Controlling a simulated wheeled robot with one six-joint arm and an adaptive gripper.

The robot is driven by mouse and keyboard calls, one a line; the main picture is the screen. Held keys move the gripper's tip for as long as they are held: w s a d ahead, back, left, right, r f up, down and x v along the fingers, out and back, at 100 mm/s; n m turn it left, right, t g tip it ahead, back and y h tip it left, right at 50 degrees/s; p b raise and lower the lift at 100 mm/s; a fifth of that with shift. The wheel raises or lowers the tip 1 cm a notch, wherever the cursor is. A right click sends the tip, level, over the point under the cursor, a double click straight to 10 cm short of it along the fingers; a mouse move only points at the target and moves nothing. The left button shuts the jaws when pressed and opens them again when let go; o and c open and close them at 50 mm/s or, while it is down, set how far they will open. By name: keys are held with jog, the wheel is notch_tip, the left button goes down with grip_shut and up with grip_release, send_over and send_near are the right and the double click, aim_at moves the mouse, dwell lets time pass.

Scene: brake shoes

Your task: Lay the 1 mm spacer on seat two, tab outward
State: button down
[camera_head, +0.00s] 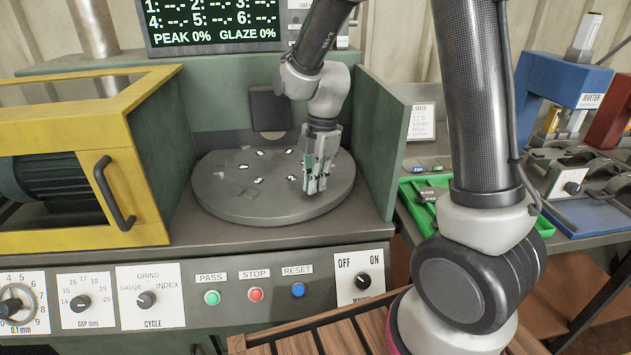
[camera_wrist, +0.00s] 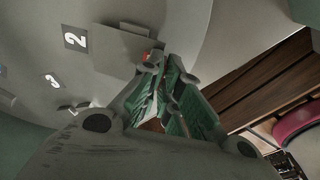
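My gripper (camera_head: 317,187) points down over the right front of the round grey turntable (camera_head: 270,208). In the wrist view its green-padded fingers (camera_wrist: 168,72) reach toward a flat grey raised seat (camera_wrist: 112,48) beside a white label reading 2 (camera_wrist: 75,39). A small red bit (camera_wrist: 146,55) shows right at one fingertip; I cannot tell whether it is part of a spacer. The fingertips look a little apart, but whether something thin is between them is unclear. I cannot make out the 1 mm spacer for certain in either view.
A green wall (camera_head: 385,140) stands close on the turntable's right, and a yellow guard (camera_head: 85,175) on its left. A green tray (camera_head: 425,200) with dark parts lies beyond the right wall. A control panel with buttons (camera_head: 255,294) and knobs runs along the front.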

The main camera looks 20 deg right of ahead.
jog(key=shift+f, duration=0.1)
jog(key=c, duration=1.6)
grip_release()
jog(key=shift+c, duration=0.2)
notch_tip(320, 180, up, 12)
jog(key=d, duration=0.1)
jog(key=shift+w+d, duration=0.2)
